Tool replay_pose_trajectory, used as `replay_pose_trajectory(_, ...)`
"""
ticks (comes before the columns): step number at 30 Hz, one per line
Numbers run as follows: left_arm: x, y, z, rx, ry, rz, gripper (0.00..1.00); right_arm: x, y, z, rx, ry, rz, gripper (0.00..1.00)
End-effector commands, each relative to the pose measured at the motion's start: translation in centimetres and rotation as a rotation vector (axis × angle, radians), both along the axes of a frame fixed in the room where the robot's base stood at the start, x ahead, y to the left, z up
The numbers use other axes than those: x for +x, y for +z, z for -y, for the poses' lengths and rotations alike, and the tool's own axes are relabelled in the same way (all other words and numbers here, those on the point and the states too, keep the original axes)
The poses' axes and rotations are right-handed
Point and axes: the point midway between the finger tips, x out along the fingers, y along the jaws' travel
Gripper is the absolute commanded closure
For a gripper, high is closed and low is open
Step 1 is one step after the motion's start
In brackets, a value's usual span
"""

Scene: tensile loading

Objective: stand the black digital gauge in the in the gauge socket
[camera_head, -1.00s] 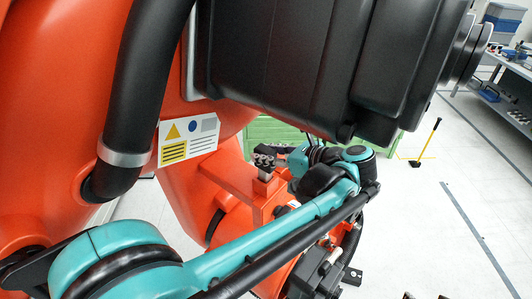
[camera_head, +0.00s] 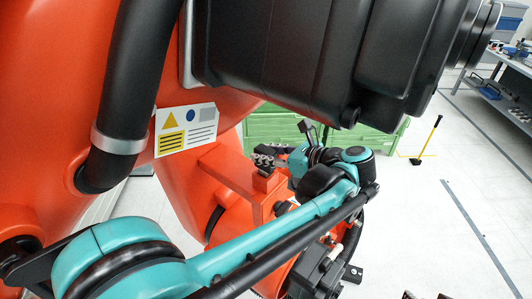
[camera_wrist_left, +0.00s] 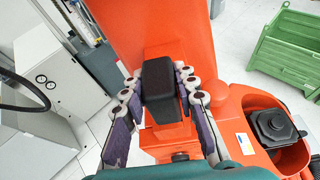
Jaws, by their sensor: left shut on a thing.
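The black gauge (camera_wrist_left: 160,92) is a dark block between the two fingers of my left gripper (camera_wrist_left: 160,80) in the left wrist view. The fingers press on its left and right sides. In the head view my left gripper (camera_head: 264,160) is small and sits over an orange block (camera_head: 268,182) on the orange machine. The gauge cannot be told apart from the fingers there. I cannot make out the gauge socket for sure; an orange ledge (camera_wrist_left: 150,137) shows below the gauge in the wrist view. My right gripper is not in view.
A large orange machine with a black housing (camera_head: 290,50) and a hose (camera_head: 135,80) fills the upper left, close around my arm. A green crate (camera_head: 375,143) stands behind. A black part (camera_wrist_left: 272,125) sits in an orange ring.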

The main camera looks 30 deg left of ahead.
Motion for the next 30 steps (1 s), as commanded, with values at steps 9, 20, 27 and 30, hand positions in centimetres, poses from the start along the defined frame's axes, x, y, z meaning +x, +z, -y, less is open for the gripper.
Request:
replay_pose_trajectory(9, 0.0, 0.0, 0.0, 0.000, 0.000, 0.000, 1.00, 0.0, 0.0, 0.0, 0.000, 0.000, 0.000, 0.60)
replay_pose_trajectory(20, 0.0, -0.1, 0.0, 0.000, 0.000, 0.000, 0.47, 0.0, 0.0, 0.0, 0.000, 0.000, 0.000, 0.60)
replay_pose_trajectory(27, -0.1, 0.4, 1.2, 0.000, -0.002, 0.000, 0.47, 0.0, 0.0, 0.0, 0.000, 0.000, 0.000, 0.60)
replay_pose_trajectory(30, -0.3, 1.1, 2.9, 0.000, -0.004, 0.000, 0.47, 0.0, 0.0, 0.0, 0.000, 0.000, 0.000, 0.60)
